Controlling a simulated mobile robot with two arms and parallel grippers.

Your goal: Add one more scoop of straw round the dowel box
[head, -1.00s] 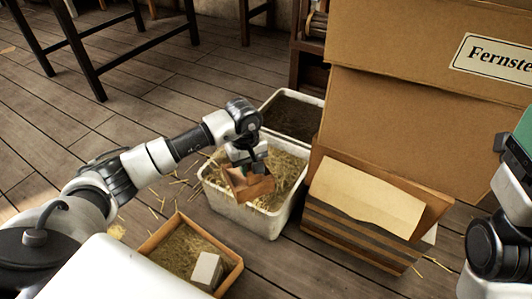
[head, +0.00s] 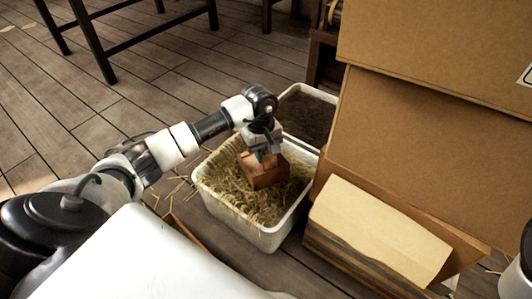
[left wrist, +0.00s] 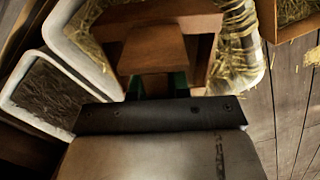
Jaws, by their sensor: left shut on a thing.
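My left gripper (head: 266,157) is shut on a brown wooden scoop (head: 264,174) in the white tub of straw (head: 233,211). The scoop is down at the straw, beside the tub's far wall. In the left wrist view the scoop (left wrist: 153,52) shows close up, with straw around it; whether it is loaded I cannot tell. A wooden crate (head: 192,238) shows only as a strip of rim, the rest hidden behind my white body. Its corner, with straw inside, shows in the left wrist view (left wrist: 289,35). The pale dowel box is out of sight. My right gripper is out of view.
A second white bin with dark contents (head: 306,112) stands behind the straw tub. Loose straw lies on the plank floor. The floor at left is clear below dark furniture legs.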

